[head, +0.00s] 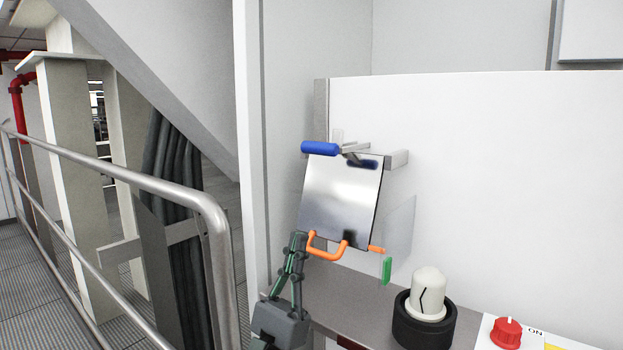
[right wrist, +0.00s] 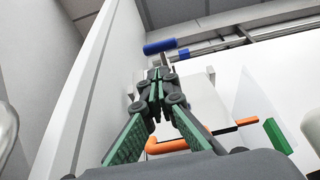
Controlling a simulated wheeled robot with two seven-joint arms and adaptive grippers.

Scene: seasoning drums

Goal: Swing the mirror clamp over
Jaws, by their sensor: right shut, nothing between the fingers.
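The mirror (head: 340,200) is a square reflective plate, tilted against the white wall panel. The clamp with the blue handle (head: 320,148) sits at its top edge, the handle pointing left; it also shows in the right wrist view (right wrist: 160,47). An orange handle (head: 327,253) is at the mirror's lower edge. My right gripper (head: 298,238) is shut and empty at the mirror's lower left corner, just left of the orange handle and well below the blue handle. Whether it touches the mirror I cannot tell. My left gripper is not in view.
A clear pane (head: 400,228) with a green tab (head: 386,270) stands right of the mirror. A white knob on a black base (head: 424,322) and a red knob (head: 507,332) are on the ledge. A metal railing (head: 150,185) runs along the left.

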